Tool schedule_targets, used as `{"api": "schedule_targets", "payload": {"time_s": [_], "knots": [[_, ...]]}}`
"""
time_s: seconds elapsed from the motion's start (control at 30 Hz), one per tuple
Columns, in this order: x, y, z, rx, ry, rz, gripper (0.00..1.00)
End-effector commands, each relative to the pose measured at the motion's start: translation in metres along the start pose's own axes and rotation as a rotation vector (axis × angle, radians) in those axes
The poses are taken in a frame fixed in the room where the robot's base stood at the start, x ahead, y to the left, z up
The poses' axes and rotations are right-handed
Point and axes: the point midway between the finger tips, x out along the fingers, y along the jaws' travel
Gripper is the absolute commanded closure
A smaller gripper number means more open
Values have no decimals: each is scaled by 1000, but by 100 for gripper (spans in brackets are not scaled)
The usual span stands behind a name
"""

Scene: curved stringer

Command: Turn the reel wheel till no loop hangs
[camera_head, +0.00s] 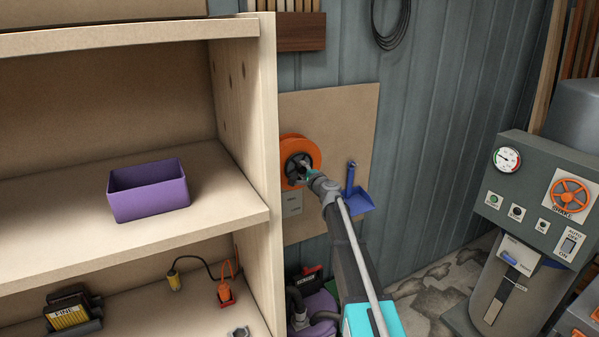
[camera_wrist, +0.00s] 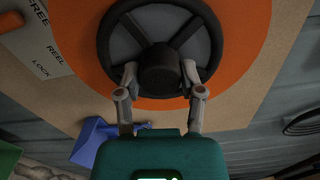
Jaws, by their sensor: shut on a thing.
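The orange reel (camera_head: 293,148) is mounted on a tan board on the wall, right of the shelf. Its dark spoked wheel (camera_wrist: 126,50) shows in the wrist view, with a round black hub (camera_wrist: 160,72) at its middle. My gripper (camera_head: 308,176) reaches the wheel; in the wrist view its two fingers (camera_wrist: 160,78) are shut on the hub, one on each side. A label plate (camera_wrist: 38,52) with the words FREE, REEL and LOCK is beside the reel. No hanging loop shows in either view; my arm hides part of the area below the reel.
A blue scoop-like holder (camera_head: 358,198) hangs on the board (camera_head: 340,110) to the right. The shelf's upright side (camera_head: 262,150) stands close on the left, with a purple bin (camera_head: 150,200) on a shelf. A machine with a gauge and an orange handwheel (camera_head: 570,195) stands at the right.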

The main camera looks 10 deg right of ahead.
Motion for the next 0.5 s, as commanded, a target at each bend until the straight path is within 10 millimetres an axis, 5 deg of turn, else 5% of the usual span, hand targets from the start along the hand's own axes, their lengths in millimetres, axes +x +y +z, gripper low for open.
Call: {"api": "schedule_targets", "payload": {"time_s": [0.5], "knots": [[-3,2,2,100,-4,3,97]]}}
